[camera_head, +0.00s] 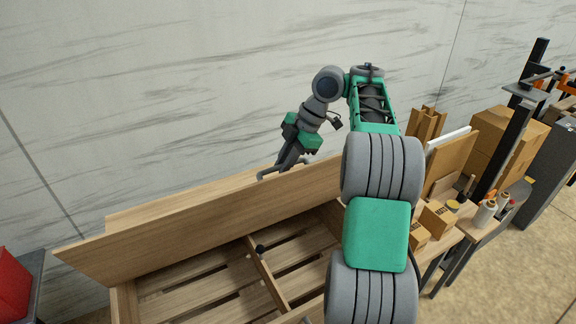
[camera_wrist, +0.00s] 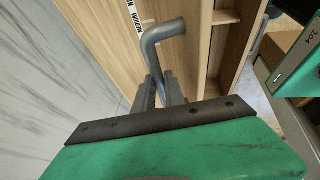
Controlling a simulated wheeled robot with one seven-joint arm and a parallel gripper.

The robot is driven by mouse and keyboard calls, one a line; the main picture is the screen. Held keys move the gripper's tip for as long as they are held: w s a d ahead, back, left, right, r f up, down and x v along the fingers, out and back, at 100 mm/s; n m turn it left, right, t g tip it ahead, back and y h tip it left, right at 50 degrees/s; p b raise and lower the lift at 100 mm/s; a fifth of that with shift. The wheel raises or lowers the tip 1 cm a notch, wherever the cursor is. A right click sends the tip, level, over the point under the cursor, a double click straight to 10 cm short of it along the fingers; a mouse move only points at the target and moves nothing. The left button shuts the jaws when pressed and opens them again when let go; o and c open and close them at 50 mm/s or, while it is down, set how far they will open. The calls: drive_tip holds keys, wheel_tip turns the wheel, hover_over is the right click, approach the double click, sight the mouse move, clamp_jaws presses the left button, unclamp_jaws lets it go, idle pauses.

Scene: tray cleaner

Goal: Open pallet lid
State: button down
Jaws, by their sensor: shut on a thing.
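The wooden pallet lid (camera_head: 190,222) is a long plank panel standing raised and tilted over the slatted wooden box (camera_head: 123,300). The lid also shows in the wrist view (camera_wrist: 110,50). A grey bent metal handle (camera_head: 267,174) is at the lid's upper edge. It shows larger in the wrist view (camera_wrist: 160,32). My gripper (camera_head: 284,165) is at the handle, with its fingers (camera_wrist: 161,92) shut on it. My arm hides part of the box's right side. The slats and a divider inside the box are visible.
A marble-patterned wall (camera_head: 180,90) stands behind the box. A red bin (camera_head: 12,285) is at the far left. A workbench with cardboard boxes (camera_head: 438,219) and rolls (camera_head: 485,213) is at the right. Open floor (camera_head: 500,270) lies at the lower right.

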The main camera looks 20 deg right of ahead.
drive_tip(key=shift+f, duration=0.2)
drive_tip(key=c, duration=1.6)
unclamp_jaws()
drive_tip(key=shift+w+a, duration=0.1)
drive_tip(key=shift+w, duration=0.05)
drive_tip(key=shift+o, duration=1)
drive_tip(key=shift+r, duration=0.1)
